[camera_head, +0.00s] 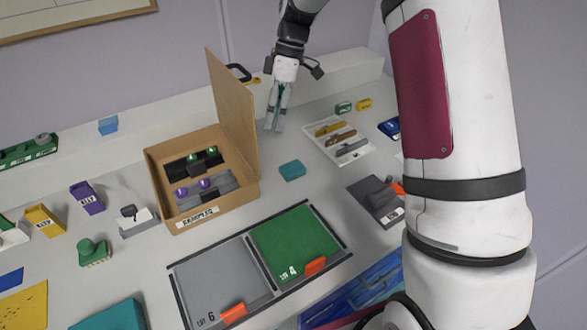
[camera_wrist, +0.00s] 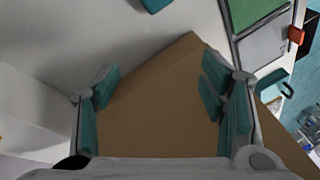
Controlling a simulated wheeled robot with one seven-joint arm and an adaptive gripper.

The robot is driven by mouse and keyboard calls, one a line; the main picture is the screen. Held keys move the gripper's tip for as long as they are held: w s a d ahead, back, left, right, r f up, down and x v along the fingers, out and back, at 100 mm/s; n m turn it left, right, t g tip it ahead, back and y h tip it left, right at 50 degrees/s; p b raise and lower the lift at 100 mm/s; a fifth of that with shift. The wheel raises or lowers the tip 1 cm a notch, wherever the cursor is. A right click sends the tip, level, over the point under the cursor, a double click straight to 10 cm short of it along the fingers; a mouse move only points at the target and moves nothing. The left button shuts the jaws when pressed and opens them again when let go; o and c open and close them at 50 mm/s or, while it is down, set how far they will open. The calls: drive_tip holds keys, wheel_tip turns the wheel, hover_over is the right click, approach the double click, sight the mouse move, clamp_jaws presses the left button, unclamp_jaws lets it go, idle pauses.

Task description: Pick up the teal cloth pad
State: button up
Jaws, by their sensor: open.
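A small teal pad (camera_head: 292,170) lies flat on the counter, right of the cardboard box, in the head view. In the wrist view a teal piece (camera_wrist: 155,4), apparently the same pad, is cut off by the top edge. My gripper (camera_head: 275,120) hangs with its fingers downward behind and above the small pad, beside the box's raised lid. In the wrist view my gripper (camera_wrist: 158,90) is open, with nothing between its teal-lined fingers. A larger teal piece (camera_head: 112,316) lies at the bottom left, partly cut off; I cannot tell which piece is cloth.
The cardboard box (camera_head: 220,213) holds purple and green-knobbed parts; its raised brown lid (camera_head: 232,110) stands close to my gripper. A lot tray (camera_head: 337,246) lies in front. A white tray of bars (camera_head: 365,152) is to the right. Bare counter surrounds the small pad.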

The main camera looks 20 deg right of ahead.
drive_tip(key=s+d+n+t+h, duration=0.1)
drive_tip(key=s+d+n+h, duration=0.15)
drive_tip(key=s+n, duration=0.2)
drive_tip(key=n+p, duration=0.1)
drive_tip(key=n, duration=0.1)
hover_over(292, 167)
drive_tip(key=shift+t+h, duration=0.4)
drive_tip(key=shift+h, duration=0.05)
drive_tip(key=f, duration=0.8)
drive_tip(key=shift+s+a+f, duration=0.15)
drive_tip(key=shift+s+a, duration=0.05)
drive_tip(key=shift+a, duration=0.05)
drive_tip(key=shift+w+d+f+p, duration=0.1)
drive_tip(key=shift+d+f+p, duration=0.1)
drive_tip(key=shift+f, duration=1.3)
drive_tip(key=shift+w+d+f+p, duration=0.1)
drive_tip(key=shift+f+p, duration=0.1)
drive_tip(key=shift+f, duration=1.25)
drive_tip(key=c, duration=1)
